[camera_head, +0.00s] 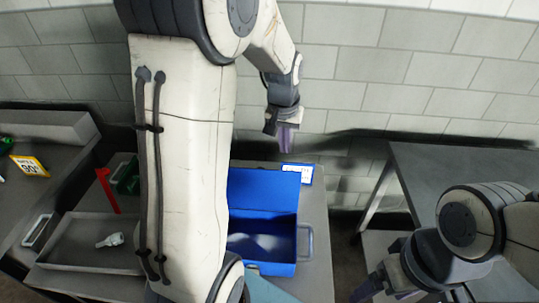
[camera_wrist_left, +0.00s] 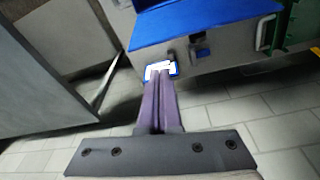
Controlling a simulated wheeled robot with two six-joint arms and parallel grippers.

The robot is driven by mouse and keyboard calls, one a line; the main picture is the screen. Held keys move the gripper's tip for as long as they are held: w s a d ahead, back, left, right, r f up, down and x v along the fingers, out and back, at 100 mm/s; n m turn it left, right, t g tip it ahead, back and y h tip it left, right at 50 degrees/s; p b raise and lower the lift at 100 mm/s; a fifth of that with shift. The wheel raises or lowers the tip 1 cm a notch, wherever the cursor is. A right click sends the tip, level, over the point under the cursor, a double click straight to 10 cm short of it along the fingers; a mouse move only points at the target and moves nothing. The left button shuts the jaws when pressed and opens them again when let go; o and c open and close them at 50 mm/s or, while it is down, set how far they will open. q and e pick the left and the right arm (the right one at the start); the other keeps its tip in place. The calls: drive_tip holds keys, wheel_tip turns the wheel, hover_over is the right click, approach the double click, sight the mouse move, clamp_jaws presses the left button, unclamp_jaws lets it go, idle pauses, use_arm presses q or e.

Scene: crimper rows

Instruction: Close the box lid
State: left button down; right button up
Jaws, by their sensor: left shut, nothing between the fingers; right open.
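The blue box (camera_head: 268,243) stands on the grey table in the head view, its front and right side showing beside my left arm. Its lid (camera_head: 263,188) is open and raised at the back. A blue surface (camera_wrist_left: 200,25), apparently the lid, shows at the top of the left wrist view. My left gripper (camera_head: 286,138) is shut and empty, above and beyond the lid; its purple fingers (camera_wrist_left: 158,85) are together in the wrist view. My right gripper (camera_head: 378,290) is open and empty at the lower right. My left arm hides the box's left part.
A blue-edged white label (camera_head: 298,173) is beside the lid. A grey tray (camera_head: 85,258) with a small white item (camera_head: 110,240) and a red item (camera_head: 107,190) are at left. A yellow sign (camera_head: 29,166) is farther left. Another grey table (camera_head: 450,165) stands right, across a gap.

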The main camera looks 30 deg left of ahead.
sight(260, 187)
use_arm(q)
drive_tip(key=w+a+f+n, duration=0.1)
drive_tip(key=w+a+n, duration=0.1)
drive_tip(key=a, duration=0.6)
wheel_tip(260, 187, down, 9)
drive_tip(key=s+p, duration=0.2)
drive_tip(key=p, duration=0.2)
drive_tip(key=shift+s+d+f, duration=0.15)
drive_tip(key=shift+d+f, duration=0.05)
drive_tip(key=shift+d, duration=0.25)
